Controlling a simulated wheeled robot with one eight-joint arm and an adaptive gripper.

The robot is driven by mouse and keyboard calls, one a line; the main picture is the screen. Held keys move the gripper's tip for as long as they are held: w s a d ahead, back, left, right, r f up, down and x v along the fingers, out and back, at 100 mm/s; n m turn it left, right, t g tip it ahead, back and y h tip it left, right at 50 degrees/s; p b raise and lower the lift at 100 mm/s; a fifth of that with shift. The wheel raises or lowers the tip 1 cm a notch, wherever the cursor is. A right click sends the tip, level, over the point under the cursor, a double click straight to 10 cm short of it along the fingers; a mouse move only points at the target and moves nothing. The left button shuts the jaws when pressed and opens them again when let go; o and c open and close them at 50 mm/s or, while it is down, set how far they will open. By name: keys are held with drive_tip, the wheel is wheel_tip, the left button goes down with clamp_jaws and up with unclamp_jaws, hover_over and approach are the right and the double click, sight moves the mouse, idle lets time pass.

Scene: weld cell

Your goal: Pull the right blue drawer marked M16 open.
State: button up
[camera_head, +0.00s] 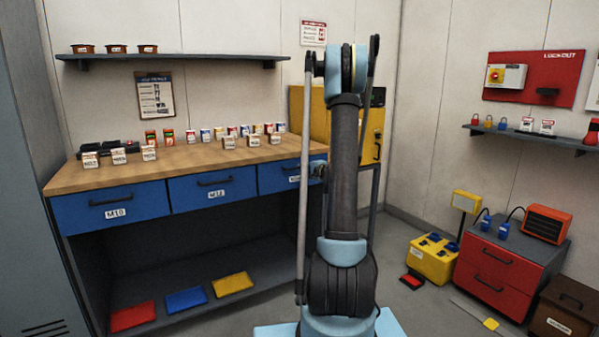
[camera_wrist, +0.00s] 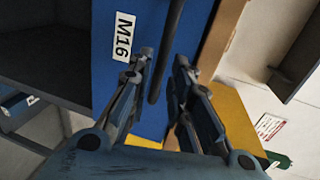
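The right blue drawer (camera_head: 273,179) is at the right end of the workbench, its front in line with the other drawers. My arm hides part of it in the head view. In the wrist view the blue drawer front (camera_wrist: 190,30) carries a white M16 label (camera_wrist: 124,37). Its dark bar handle (camera_wrist: 167,45) runs between the two fingers of my gripper (camera_wrist: 164,64). The fingers are apart, one on each side of the bar, with a gap visible. In the head view my gripper (camera_head: 318,171) is small at the drawer front, partly behind my arm.
Two more blue drawers, a left one (camera_head: 110,207) and a middle one (camera_head: 212,187), sit under the wooden worktop (camera_head: 190,160). A yellow cabinet (camera_head: 372,135) stands right of the bench. The floor (camera_head: 408,312) right of my arm is partly clear.

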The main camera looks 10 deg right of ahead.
sight(300, 168)
drive_tip(key=shift+x, duration=2.45)
drive_tip(key=shift+c, duration=0.5)
clamp_jaws()
